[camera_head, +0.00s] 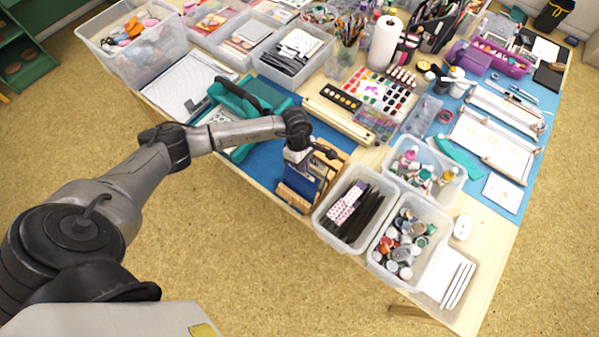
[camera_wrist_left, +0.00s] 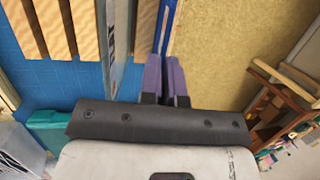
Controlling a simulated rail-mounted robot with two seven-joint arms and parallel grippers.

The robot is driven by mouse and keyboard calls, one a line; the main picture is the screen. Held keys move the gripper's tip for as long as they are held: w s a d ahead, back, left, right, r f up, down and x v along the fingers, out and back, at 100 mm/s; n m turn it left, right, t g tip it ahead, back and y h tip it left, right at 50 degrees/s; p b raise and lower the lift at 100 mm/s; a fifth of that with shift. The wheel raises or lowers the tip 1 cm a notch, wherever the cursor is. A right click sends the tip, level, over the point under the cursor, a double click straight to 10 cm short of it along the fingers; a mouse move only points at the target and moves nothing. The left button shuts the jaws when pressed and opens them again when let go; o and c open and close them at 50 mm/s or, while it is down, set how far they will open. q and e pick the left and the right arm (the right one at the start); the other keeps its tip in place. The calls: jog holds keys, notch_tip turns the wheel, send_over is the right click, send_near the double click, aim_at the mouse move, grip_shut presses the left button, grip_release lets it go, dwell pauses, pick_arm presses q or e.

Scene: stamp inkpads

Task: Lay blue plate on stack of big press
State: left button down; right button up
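The blue plate (camera_head: 301,182) stands on edge among wooden slats at the table's near edge. My left gripper (camera_head: 298,158) is over its top. In the left wrist view the two purple fingers (camera_wrist_left: 165,80) are close together on either side of the plate's thin blue edge (camera_wrist_left: 168,28) and look shut on it. A teal press (camera_head: 242,106) lies on the blue mat left of the gripper, partly hidden by my arm. A teal part also shows at the left of the wrist view (camera_wrist_left: 48,118). My right gripper is not in view.
Wooden slats (camera_wrist_left: 62,28) and a pale upright panel (camera_wrist_left: 115,45) stand close beside the fingers. A clear bin with dark items (camera_head: 352,207) is just right of the gripper, next to a bin of small jars (camera_head: 407,243). The crowded table's near edge is close.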

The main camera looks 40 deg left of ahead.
pick_arm(q)
notch_tip(320, 180, up, 7)
jog(key=w+p, duration=0.1)
jog(key=p, duration=0.2)
jog(key=shift+w+r, duration=0.15)
jog(key=shift+r, duration=0.05)
dwell(0.6)
jog(key=shift+a, duration=0.1)
